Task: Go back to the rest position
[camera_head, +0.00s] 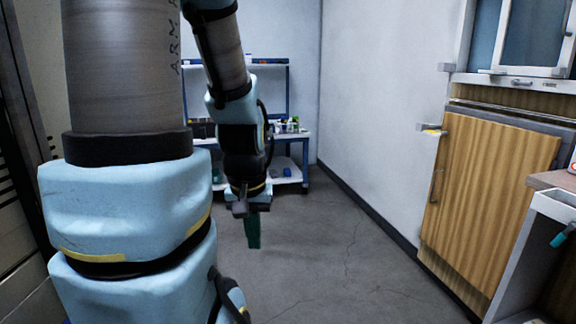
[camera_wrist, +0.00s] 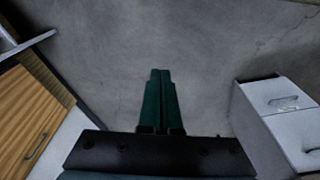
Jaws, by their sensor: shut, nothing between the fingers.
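My gripper (camera_head: 252,232) hangs pointing down over the grey floor in the head view, with its green fingers below the wrist. In the wrist view my gripper (camera_wrist: 160,75) shows its two green fingers side by side and touching, with nothing between them. Only bare floor (camera_wrist: 200,45) lies beyond the fingertips. My arm fills the left part of the head view and hides what is behind it.
A wooden cabinet (camera_head: 488,190) stands at the right, with a white-framed unit (camera_head: 540,215) nearer. A blue shelf trolley (camera_head: 305,160) with small items stands at the back wall. A white drawer unit (camera_wrist: 280,110) shows in the wrist view. The middle floor is clear.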

